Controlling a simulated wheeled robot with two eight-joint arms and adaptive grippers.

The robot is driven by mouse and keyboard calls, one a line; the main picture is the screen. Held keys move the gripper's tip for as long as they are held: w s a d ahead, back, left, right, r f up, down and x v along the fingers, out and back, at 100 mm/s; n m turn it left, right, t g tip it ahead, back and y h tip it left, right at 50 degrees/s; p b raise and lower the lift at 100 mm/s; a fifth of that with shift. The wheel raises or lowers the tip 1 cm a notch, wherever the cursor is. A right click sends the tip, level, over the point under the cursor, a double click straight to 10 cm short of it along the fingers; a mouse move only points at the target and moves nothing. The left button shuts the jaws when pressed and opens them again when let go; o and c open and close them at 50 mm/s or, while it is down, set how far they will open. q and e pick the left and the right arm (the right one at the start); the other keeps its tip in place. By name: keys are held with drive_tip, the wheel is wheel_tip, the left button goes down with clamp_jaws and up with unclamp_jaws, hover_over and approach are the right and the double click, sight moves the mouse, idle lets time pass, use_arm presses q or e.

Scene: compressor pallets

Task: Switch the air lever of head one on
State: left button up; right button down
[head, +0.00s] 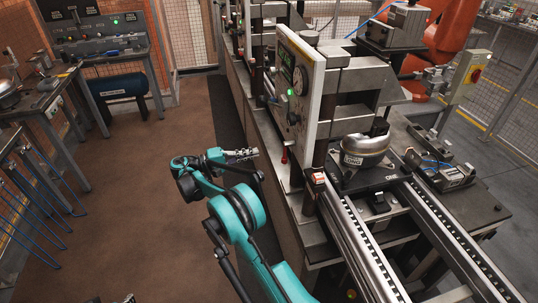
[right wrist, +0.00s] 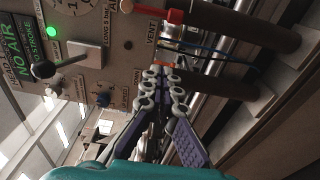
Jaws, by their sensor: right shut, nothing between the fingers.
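My right gripper (head: 243,155) is shut and empty, to the left of the first press head's white panel (head: 316,85) in the head view. In the right wrist view its shut fingertips (right wrist: 162,76) are in front of the panel (right wrist: 120,50). A red-handled lever (right wrist: 145,12) stands by the VENT label; it also shows low on the panel in the head view (head: 284,153). I see no contact with either lever. Only a dark tip, perhaps my left gripper (head: 124,299), shows at the bottom edge.
A round metal compressor part (head: 362,152) sits on a black pallet beside the rails (head: 368,250). More heads stand behind. A workbench (head: 98,45) is at the far left. The brown floor (head: 140,200) left of my right arm is clear.

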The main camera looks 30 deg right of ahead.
sight(285, 153)
drive_tip(key=s+d+b, duration=0.3)
drive_tip(key=s+d, duration=0.2)
drive_tip(key=d, duration=0.2)
drive_tip(key=shift+d+b, duration=0.35)
drive_tip(key=shift+d, duration=0.1)
